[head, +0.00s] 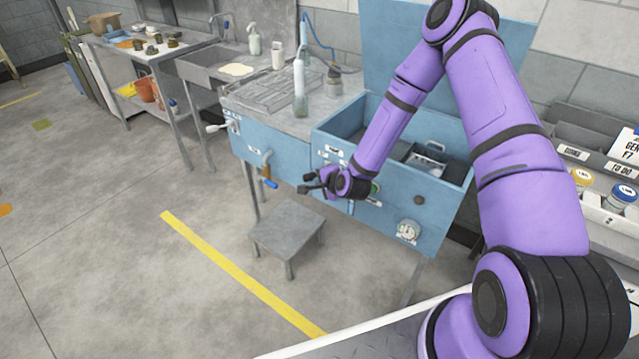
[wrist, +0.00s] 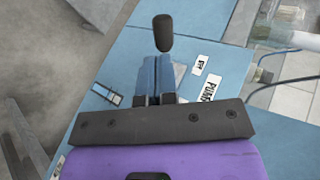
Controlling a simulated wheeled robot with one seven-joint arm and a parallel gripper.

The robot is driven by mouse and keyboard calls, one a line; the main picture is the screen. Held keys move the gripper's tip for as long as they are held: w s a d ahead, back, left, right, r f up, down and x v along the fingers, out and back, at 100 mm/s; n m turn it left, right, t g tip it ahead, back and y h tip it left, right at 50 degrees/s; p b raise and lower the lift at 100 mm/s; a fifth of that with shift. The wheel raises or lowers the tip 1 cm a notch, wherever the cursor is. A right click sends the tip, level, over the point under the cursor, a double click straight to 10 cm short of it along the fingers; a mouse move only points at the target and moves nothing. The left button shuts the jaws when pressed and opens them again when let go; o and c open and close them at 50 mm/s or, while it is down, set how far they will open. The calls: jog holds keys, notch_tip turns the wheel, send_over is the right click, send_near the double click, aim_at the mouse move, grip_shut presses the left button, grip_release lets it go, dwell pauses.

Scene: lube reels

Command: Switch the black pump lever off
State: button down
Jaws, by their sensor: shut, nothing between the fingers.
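The black pump lever (wrist: 163,33) shows in the wrist view as an upright, rounded black grip just beyond my fingertips. Its lower part is hidden behind my fingers. My gripper (wrist: 158,62) is shut, its two fingers together and empty, pointing at the lever. I cannot tell whether they touch it. A PUMP label (wrist: 212,88) and a smaller label (wrist: 200,65) are on the blue panel right of the fingers. In the head view my gripper (head: 313,184) is at the front of the blue cabinet (head: 440,225), and the lever cannot be told apart from the dark fingers.
A gauge (head: 409,231) is on the cabinet front to the right. A low grey stool (head: 287,225) stands on the floor below. Bottles (head: 300,85) stand on the bench top.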

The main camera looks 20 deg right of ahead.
jog(key=a+v, duration=0.2)
jog(key=v, duration=0.6)
jog(key=s+d+r+n+g+h, duration=0.1)
jog(key=s+d+r+n, duration=0.15)
jog(key=r, duration=0.65)
jog(key=s+d+r+n+g+h, duration=0.1)
jog(key=s+r+n, duration=0.25)
jog(key=r, duration=0.55)
jog(key=s+d+r+n+g+h, duration=0.15)
jog(key=r+n, duration=0.25)
jog(key=r, duration=0.5)
jog(key=s+r+n, duration=0.1)
jog(key=s+r, duration=0.4)
jog(key=s, duration=0.3)
jog(key=s+d+r+n+g, duration=0.1)
jog(key=s+r+n, duration=0.1)
jog(key=s+r, duration=0.3)
jog(key=s+d+r+n+g, duration=0.1)
jog(key=s+r, duration=0.4)
jog(key=s, duration=0.6)
jog(key=shift+s+d+n, duration=0.2)
jog(key=shift+s+n, duration=0.05)
jog(key=shift+n, duration=0.15)
jog(key=shift+y, duration=0.25)
